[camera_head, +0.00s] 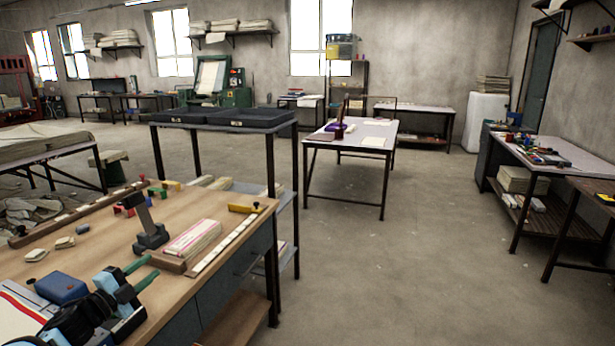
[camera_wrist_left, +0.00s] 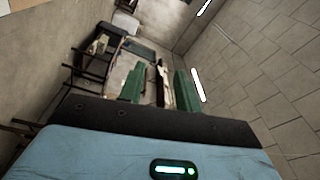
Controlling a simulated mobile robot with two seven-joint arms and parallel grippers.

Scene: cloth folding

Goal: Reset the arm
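My left gripper (camera_head: 144,273) is at the lower left of the head view, over the wooden workbench (camera_head: 105,245). Its two green fingers are apart with nothing between them. The left wrist view also shows the open left gripper (camera_wrist_left: 160,88), with a gap between the green fingers and the room behind. A white cloth with a red stripe (camera_head: 18,312) lies at the lower left corner, partly cut off and partly hidden by my left arm. My right gripper is not in view.
A folded striped cloth (camera_head: 192,238) lies near the bench's right edge, beside a dark stapler-like tool (camera_head: 150,232). A blue box (camera_head: 62,288) is close to my left arm. Dark trays (camera_head: 240,119) sit on a rack behind. The floor (camera_head: 400,270) to the right is clear.

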